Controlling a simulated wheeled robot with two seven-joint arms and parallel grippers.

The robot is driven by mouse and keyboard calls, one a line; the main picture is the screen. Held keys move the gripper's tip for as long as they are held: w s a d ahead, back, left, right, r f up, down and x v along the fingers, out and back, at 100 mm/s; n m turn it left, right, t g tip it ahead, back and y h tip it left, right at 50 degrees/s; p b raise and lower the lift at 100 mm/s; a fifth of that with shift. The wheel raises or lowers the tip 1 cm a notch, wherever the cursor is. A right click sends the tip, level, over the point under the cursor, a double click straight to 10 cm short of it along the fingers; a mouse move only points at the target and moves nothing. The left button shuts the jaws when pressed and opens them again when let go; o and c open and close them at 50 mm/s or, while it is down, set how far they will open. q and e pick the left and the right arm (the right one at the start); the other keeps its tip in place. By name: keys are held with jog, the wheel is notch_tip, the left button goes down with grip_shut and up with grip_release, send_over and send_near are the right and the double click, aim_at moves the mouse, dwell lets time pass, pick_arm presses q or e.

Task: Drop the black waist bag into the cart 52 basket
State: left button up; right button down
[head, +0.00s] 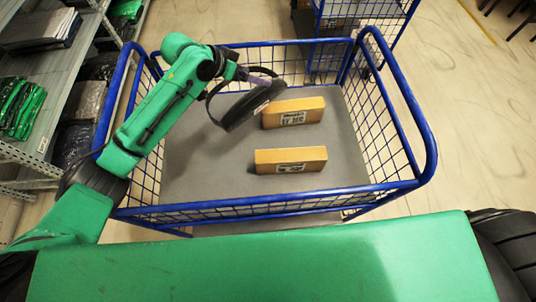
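The black waist bag (252,106) hangs from my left gripper (262,78) over the inside of the blue wire cart basket (270,207). The gripper appears shut on the bag's upper part, with a strap looping to the left. The bag is tilted and appears to be above the grey basket floor (205,170); its exact height is hard to judge. The bag overlaps the left end of the farther box in the picture. My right gripper is not in view. No cart number is readable.
Two tan boxes with labels, a farther one (310,105) and a nearer one (305,155), lie in the basket. Bare floor shows at its left and right. Shelving with packaged goods (22,108) stands at left. Another blue cart (365,10) stands behind.

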pick_arm(q)
jog(key=shift+w+f, duration=0.1)
jog(key=b+v, duration=0.2)
jog(key=v, duration=1.2)
jog(key=shift+r+b, duration=0.25)
jog(key=shift+b, duration=0.15)
